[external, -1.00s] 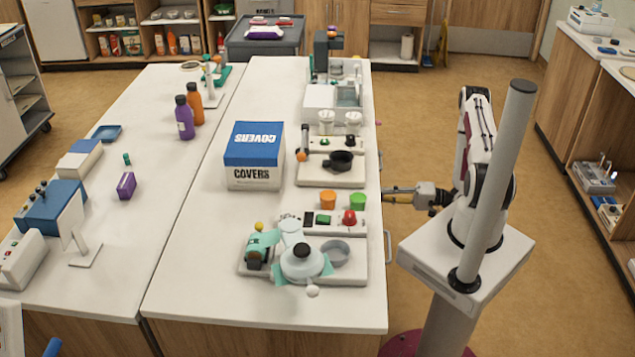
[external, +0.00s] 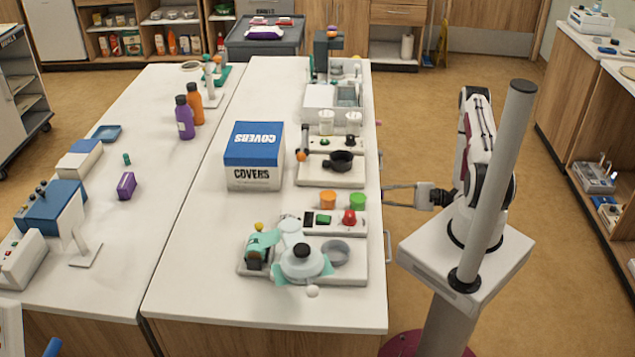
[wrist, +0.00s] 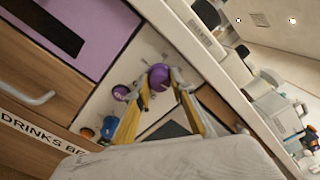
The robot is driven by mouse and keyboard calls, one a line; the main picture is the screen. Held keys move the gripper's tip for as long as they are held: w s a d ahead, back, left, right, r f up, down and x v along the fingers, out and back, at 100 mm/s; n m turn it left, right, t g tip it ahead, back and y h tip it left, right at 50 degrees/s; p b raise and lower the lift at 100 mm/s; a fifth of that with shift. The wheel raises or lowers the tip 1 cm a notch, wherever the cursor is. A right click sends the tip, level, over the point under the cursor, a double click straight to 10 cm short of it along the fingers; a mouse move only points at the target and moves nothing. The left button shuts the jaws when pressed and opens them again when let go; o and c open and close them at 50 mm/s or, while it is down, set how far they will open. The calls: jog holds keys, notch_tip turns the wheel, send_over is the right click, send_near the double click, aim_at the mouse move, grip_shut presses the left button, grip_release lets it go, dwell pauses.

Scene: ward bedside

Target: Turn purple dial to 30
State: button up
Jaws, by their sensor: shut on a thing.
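The purple dial (wrist: 158,76) is a round knob on the pale front panel of the bench, seen in the wrist view. My gripper (wrist: 162,82) has its two yellow-sided fingers on either side of this dial and is shut on it. In the external view my gripper (external: 387,196) reaches left to the right side of the long white bench. The dial is hidden there by the bench edge. The dial's scale and pointer are too small and blurred to read in the wrist view.
In the wrist view, a smaller purple knob (wrist: 120,92) and a blue knob (wrist: 109,127) sit near the dial. A purple panel (wrist: 85,30) and a drawer handle (wrist: 28,94) are beside them. The bench top (external: 205,270) carries several devices and a covers box (external: 253,172).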

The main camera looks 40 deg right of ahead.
jog(key=shift+m, duration=0.9)
jog(key=o, duration=1.1)
jog(key=shift+s+d, duration=0.1)
jog(key=v, duration=1.1)
jog(key=shift+s+d, duration=0.25)
jog(key=shift+s, duration=0.05)
dwell(0.3)
